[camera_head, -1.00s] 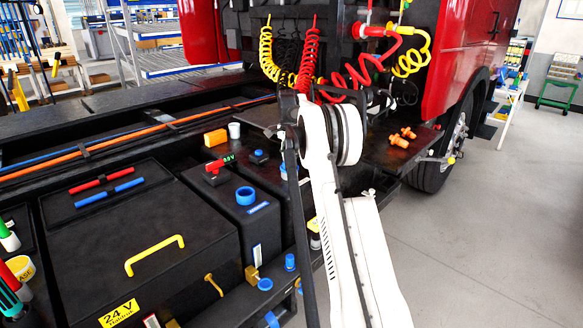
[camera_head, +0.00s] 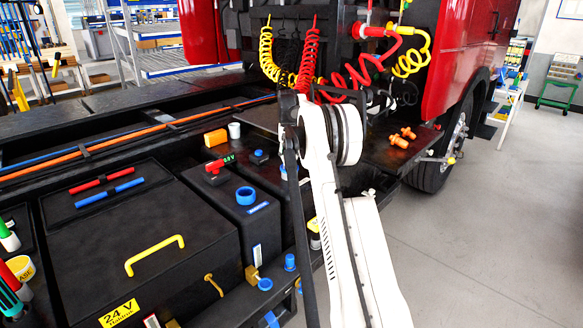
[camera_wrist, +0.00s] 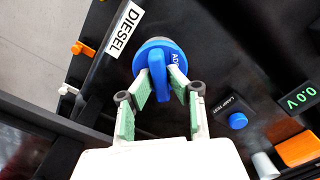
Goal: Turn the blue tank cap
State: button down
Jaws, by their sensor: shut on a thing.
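In the wrist view, the blue tank cap (camera_wrist: 152,58) is round with a raised ridge across it and white letters starting "AD" on its right side. My gripper (camera_wrist: 162,86) has its two fingers with green pads on either side of the ridge and is shut on it. In the head view, a bit of blue (camera_head: 284,172) shows beside my arm, which hides most of that spot; my fingers are hidden there.
A white DIESEL label (camera_wrist: 123,29) lies left of the cap. A blue lamp test button (camera_wrist: 238,121), an orange block (camera_wrist: 298,150) and a grey cup (camera_wrist: 265,165) are at the lower right.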

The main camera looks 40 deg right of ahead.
aim_at(290, 160)
jog(key=shift+n, duration=0.3)
jog(key=c, duration=1.6)
grip_release()
notch_tip(290, 160, up, 12)
jog(key=shift+f, duration=0.1)
